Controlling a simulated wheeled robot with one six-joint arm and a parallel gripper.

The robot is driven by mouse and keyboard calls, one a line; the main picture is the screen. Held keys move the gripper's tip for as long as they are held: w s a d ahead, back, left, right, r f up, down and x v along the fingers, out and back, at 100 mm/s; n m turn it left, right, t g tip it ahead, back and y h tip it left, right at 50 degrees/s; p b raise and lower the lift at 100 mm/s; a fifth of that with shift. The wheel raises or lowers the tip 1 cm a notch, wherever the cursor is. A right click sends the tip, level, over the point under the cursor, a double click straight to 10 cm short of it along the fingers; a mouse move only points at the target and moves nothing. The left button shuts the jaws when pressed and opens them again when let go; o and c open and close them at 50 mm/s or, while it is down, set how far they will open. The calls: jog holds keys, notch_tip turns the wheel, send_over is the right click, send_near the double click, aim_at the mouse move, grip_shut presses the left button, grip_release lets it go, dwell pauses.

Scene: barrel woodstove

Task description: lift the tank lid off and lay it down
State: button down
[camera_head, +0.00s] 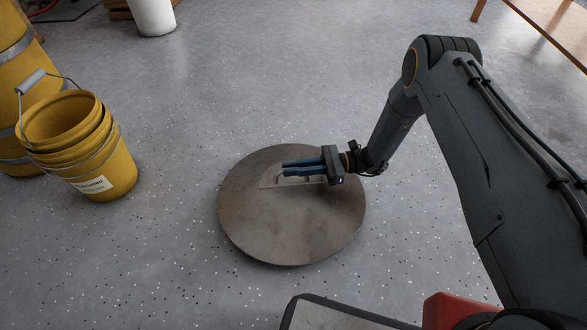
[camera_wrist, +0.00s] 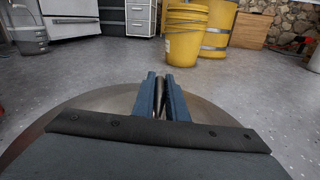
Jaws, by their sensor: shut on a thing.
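The tank lid (camera_head: 290,235) is a round, brownish-grey metal disc, lying flat on the floor or very close above it. I cannot tell if it touches. A small handle (camera_head: 308,180) stands on a paler plate near its upper middle. My gripper (camera_head: 285,168), with blue fingers, reaches in from the right, level above the lid, and is shut on the handle. In the wrist view my gripper (camera_wrist: 159,76) shows its fingers around the dark handle, with the lid (camera_wrist: 108,104) spreading beneath. The tank is not seen in either view.
Stacked yellow buckets (camera_head: 105,165) stand left of the lid, beside a yellow barrel (camera_head: 18,60). A white bucket (camera_head: 153,15) is at the top, and a wooden table (camera_head: 545,22) is at upper right. The grey speckled floor around the lid is clear.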

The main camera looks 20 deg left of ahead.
jog(key=shift+f+b, duration=0.6)
jog(key=shift+f, duration=0.25)
dwell(0.4)
jog(key=c, duration=1.7)
grip_release()
jog(key=shift+f, duration=0.1)
jog(key=shift+d, duration=0.1)
jog(key=p+v, duration=0.2)
jog(key=v, duration=0.5)
jog(key=shift+w+d, duration=0.2)
